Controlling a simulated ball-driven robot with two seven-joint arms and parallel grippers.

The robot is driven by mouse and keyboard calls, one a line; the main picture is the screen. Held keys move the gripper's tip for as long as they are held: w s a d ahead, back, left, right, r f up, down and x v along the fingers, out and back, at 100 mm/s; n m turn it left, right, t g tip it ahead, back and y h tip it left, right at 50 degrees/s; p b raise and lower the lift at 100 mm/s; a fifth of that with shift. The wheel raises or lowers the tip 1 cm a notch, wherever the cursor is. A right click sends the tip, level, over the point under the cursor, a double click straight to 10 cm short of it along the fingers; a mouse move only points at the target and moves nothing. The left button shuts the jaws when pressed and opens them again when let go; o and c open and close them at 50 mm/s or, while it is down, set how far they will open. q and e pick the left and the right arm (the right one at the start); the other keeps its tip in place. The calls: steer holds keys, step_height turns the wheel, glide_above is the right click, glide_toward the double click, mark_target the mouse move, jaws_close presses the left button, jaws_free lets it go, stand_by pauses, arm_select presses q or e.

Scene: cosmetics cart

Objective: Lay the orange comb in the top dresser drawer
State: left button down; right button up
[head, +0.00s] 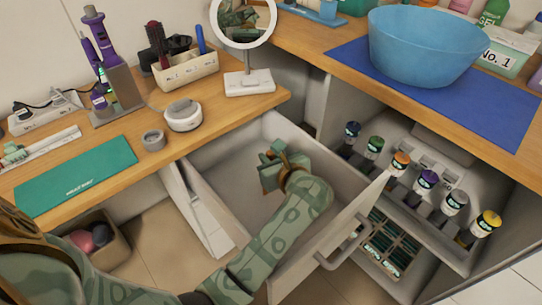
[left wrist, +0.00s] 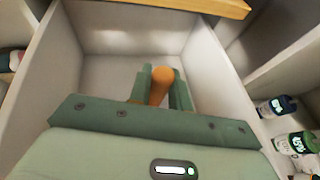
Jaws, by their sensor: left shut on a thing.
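The top dresser drawer (head: 222,179) is pulled open, with a pale, empty-looking inside. My left arm reaches over its front, and my left gripper (head: 272,173) is inside the drawer space. In the left wrist view the gripper (left wrist: 161,82) is shut on the orange comb (left wrist: 160,85), whose rounded orange end shows between the fingers. The drawer's back wall (left wrist: 130,40) and side walls surround it there. In the head view the comb is hidden by the gripper. I cannot tell whether the comb touches the drawer floor. My right gripper is not in view.
The wooden dresser top (head: 205,118) holds a round mirror (head: 245,50), a brush caddy (head: 186,70) and a green mat (head: 78,175). To the right, several capped bottles (head: 427,181) stand on a shelf beside the drawer, below a blue bowl (head: 425,45).

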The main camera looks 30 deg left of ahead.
arm_select(q)
steer(key=shift+f, duration=0.15)
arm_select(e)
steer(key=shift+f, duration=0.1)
arm_select(q)
steer(key=c, duration=1.2)
jaws_free()
